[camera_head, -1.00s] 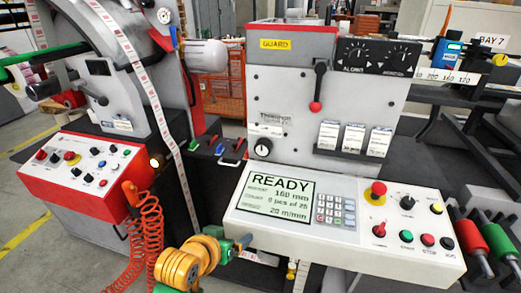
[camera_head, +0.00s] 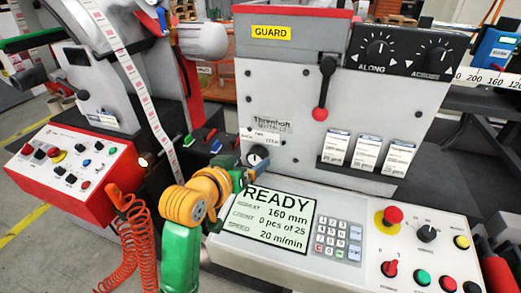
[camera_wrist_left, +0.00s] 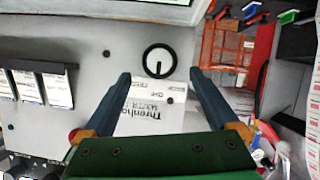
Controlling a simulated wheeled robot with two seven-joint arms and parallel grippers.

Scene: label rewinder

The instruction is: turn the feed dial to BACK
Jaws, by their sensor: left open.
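My left gripper (camera_head: 236,168) is open beside the dial in the head view. In the left wrist view its two blue fingers (camera_wrist_left: 159,78) are apart and empty, with the dial beyond and between their tips. The right gripper is not in view.
A black lever with a red knob (camera_head: 320,113) hangs right of the dial. The console with the READY screen (camera_head: 268,218), keypad and red stop button (camera_head: 391,216) juts out below. A red coiled hose (camera_head: 139,240) hangs left of my arm.

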